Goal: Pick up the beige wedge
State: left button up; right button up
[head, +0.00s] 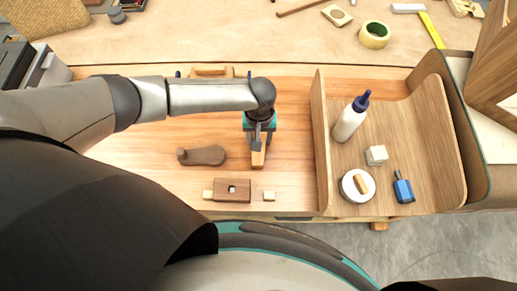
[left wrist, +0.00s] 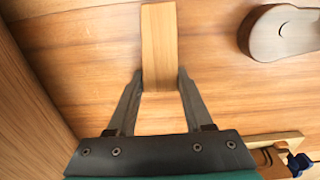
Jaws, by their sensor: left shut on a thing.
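The beige wedge (head: 258,158) is a long, light-wood piece below my left gripper (head: 259,143) in the head view, over the middle of the wooden bench top. In the left wrist view the wedge (left wrist: 158,40) stands between the two dark fingers of the left gripper (left wrist: 159,80), which are shut on its sides near one end. I cannot tell whether the wedge touches the bench top or hangs just above it. My right gripper is not in view.
A dark brown rounded wooden piece (head: 202,155) lies left of the wedge. A wooden block with a hole (head: 228,190) and a small pale block (head: 269,196) lie in front. A curved wooden tray (head: 320,120) on the right holds a glue bottle (head: 350,120) and small items.

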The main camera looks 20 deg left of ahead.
pick_arm(q)
grip_shut()
jog(key=shift+r, duration=0.1)
jog(key=shift+r, duration=0.55)
notch_tip(320, 180, up, 18)
jog(key=p, duration=0.3)
jog(key=s+f+b, duration=0.1)
jog(key=f, duration=0.3)
jog(key=s+f+b, duration=0.1)
jog(key=f+b, duration=0.1)
jog(key=f, duration=0.3)
jog(key=s+d+f+b, duration=0.1)
jog(key=f+b, duration=0.1)
jog(key=f, duration=0.3)
jog(key=shift+f, duration=0.25)
notch_tip(320, 180, down, 3)
jog(key=b, duration=0.5)
jog(key=shift+w+a, duration=0.1)
jog(key=shift+f, duration=0.7)
